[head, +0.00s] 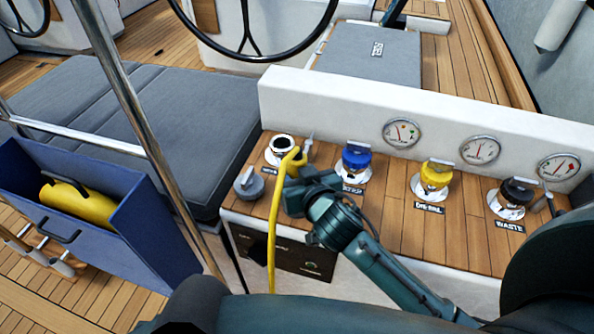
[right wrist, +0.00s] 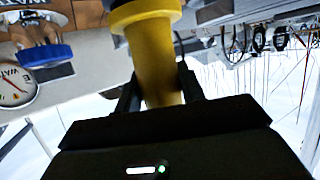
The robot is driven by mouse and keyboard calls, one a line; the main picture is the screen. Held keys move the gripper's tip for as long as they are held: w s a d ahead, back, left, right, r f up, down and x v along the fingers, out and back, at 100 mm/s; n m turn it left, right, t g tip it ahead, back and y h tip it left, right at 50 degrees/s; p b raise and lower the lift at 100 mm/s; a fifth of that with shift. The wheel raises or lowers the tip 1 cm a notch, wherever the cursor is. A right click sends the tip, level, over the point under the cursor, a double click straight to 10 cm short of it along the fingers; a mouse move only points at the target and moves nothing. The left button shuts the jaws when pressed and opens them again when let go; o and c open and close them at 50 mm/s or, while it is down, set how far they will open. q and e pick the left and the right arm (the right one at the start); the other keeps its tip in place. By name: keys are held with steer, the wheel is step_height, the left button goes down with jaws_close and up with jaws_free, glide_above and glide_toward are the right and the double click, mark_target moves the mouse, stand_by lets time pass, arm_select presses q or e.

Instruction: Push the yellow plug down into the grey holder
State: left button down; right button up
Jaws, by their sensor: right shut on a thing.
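My right gripper (head: 297,172) is shut on a yellow, plug-like piece (head: 293,162) at the end of a yellow hose, above the wooden counter. The right wrist view shows the yellow piece (right wrist: 157,70) between the two fingers, with a wider collar at the top. A white-rimmed fitting with a dark open mouth (head: 282,145) is just behind and left of the gripper. A grey round piece (head: 248,183) sits on the counter to the left. I cannot tell which of these is the grey holder. The lower end of the yellow piece is hidden. My left gripper is not in view.
Blue (head: 356,159), yellow (head: 436,175) and black (head: 516,192) capped fittings stand right along the counter (head: 385,215). A white wall with gauges (head: 402,133) rises behind them. A steel rail (head: 140,120) and an open blue bin (head: 140,235) are at left.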

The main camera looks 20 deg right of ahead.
steer(key=shift+r, duration=0.1)
stand_by(0.3)
steer(key=shift+f, duration=0.6)
stand_by(0.3)
steer(key=o, duration=0.9)
steer(key=shift+f, duration=0.1)
steer(key=shift+s, duration=0.1)
steer(key=shift+p+v, duration=0.55)
steer(key=shift+v, duration=0.75)
steer(key=p+v, duration=0.2)
steer(key=v, duration=0.6)
steer(key=shift+p, duration=0.35)
steer(key=shift+s, duration=0.1)
